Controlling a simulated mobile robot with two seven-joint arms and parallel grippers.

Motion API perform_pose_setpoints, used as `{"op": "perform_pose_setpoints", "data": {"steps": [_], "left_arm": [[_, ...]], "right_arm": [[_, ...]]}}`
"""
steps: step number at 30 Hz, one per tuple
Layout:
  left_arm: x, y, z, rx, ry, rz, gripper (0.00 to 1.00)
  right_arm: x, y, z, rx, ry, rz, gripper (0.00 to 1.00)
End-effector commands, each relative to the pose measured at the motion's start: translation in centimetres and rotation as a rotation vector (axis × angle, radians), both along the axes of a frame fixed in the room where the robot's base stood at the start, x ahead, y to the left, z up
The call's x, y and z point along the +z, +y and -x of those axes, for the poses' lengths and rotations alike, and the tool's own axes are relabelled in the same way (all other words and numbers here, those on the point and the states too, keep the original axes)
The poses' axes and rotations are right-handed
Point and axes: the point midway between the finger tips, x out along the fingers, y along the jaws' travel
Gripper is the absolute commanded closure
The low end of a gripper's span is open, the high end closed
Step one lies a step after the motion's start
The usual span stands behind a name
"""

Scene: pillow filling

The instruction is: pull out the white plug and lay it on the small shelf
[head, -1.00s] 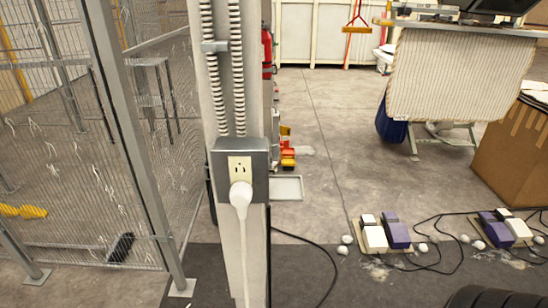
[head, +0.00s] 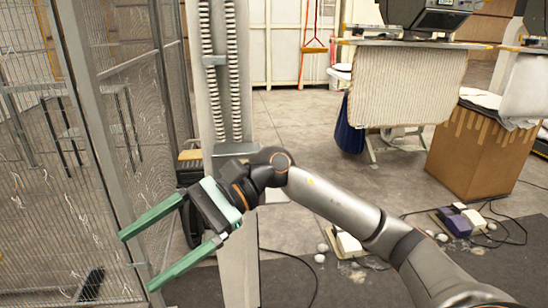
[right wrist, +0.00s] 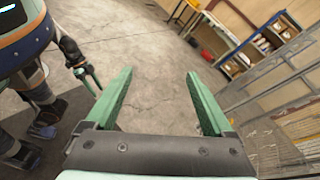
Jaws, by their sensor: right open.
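My right gripper (head: 135,262) is open and empty, its green fingers pointing left and down beside the wire fence. It also shows open in the right wrist view (right wrist: 157,76), with only bare floor between its fingers. My right arm crosses in front of the post (head: 238,265). The outlet box and the white plug are hidden behind my wrist and arm. A pale sliver of the small shelf (head: 276,197) seems to show just under my arm. A small green-fingered gripper (right wrist: 86,76) at the left of the right wrist view looks like my left one; its jaw is too small to judge.
The wire mesh fence (head: 90,150) stands close to the right gripper's fingers. Ribbed conduits (head: 232,70) run up the post. A cardboard box (head: 485,150) and a covered table (head: 405,85) stand at the right. Purple and white blocks (head: 460,222) and cables lie on the floor.

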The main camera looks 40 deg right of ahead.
Motion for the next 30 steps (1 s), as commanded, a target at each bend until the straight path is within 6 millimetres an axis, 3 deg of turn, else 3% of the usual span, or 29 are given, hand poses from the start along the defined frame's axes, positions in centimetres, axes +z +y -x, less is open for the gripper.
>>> {"op": "perform_pose_setpoints", "data": {"steps": [3,6,12,15,20,30], "left_arm": [[-0.4,0.0,0.0,0.0,0.0,0.0,0.5],[-0.5,0.0,0.0,-0.001,0.0,0.001,0.5],[-0.8,0.0,0.0,-0.001,0.0,0.001,0.5],[-0.8,0.0,0.0,-0.001,0.0,0.001,0.5],[-0.9,0.0,0.0,-0.001,0.0,0.001,0.5],[-1.2,0.0,0.0,-0.001,0.0,0.001,0.5]], "right_arm": [[0.4,-4.6,-0.8,0.037,-0.34,0.353,0.13],[1.4,-9.5,-1.5,0.053,-0.544,0.634,0.13],[4.7,-18.2,-1.6,0.05,-0.738,1.052,0.13],[5.8,-20.7,-1.2,0.046,-0.765,1.164,0.13],[6.0,-22.0,-1.1,0.045,-0.774,1.227,0.13],[1.3,-21.0,-4.1,0.05,-0.771,1.224,0.13]]}}
